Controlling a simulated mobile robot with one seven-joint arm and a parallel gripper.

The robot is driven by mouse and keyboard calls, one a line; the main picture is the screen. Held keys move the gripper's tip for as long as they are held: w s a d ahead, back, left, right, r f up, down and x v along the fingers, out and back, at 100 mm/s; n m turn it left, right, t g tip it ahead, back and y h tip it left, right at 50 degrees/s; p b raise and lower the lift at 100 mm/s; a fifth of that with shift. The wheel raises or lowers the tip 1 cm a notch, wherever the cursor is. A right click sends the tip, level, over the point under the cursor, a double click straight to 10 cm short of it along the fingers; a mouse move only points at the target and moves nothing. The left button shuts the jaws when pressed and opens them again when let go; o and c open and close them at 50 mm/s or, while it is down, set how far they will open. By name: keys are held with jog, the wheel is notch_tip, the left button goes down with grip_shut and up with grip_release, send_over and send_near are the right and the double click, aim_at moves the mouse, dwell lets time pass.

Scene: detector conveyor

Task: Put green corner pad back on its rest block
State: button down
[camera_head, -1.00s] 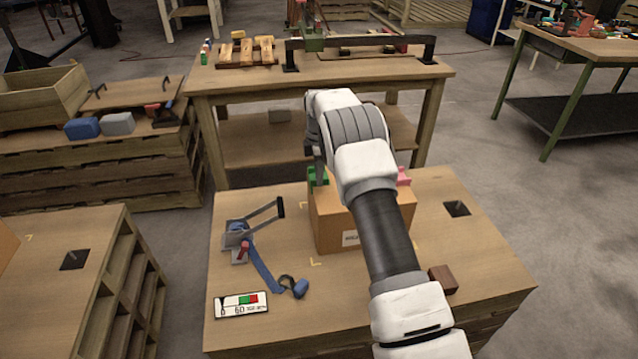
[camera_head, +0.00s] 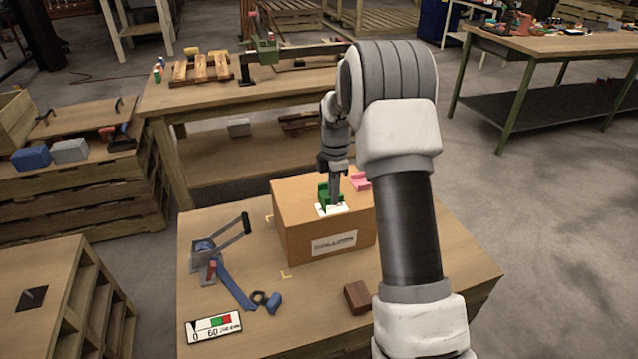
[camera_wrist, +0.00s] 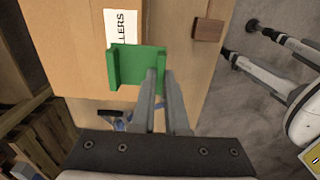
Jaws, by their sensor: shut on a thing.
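The green corner pad (camera_head: 323,194) is in my gripper (camera_head: 334,198), over the top of the cardboard box (camera_head: 290,215). In the wrist view the pad (camera_wrist: 125,66) shows as a green channel shape, with my gripper's (camera_wrist: 161,74) narrow fingers shut on its right part. I cannot tell whether the pad touches the box. A small dark brown block (camera_head: 357,296) lies on the table to the right of the box's front; it also shows in the wrist view (camera_wrist: 208,29). I cannot tell for sure that it is the rest block.
A pink corner pad (camera_head: 361,182) sits at the box's back right. A strap tensioner (camera_head: 205,258) with blue strap (camera_head: 236,292) and a gauge card (camera_head: 213,327) lie on the left of the table (camera_head: 300,330). The table's front middle is clear.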

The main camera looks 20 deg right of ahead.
jog(key=s+d+f+b, duration=0.1)
jog(key=s+f, duration=0.2)
jog(key=s, duration=0.5)
jog(key=s+f+b, duration=0.2)
jog(key=s+f, duration=0.2)
jog(key=s, duration=0.5)
jog(key=shift+d, duration=0.35)
jog(key=b, duration=0.7)
send_over(357, 304)
jog(key=shift+f, duration=5.8)
jog(key=shift+f+b, duration=1.7)
jog(key=shift+f, duration=0.6)
jog(key=c, duration=0.8)
grip_release()
jog(key=shift+r, duration=0.1)
jog(key=shift+c, duration=0.2)
notch_tip(357, 304, up, 17)
jog(key=p, duration=0.6)
jog(key=shift+r+p, duration=0.2)
jog(key=shift+p, duration=0.2)
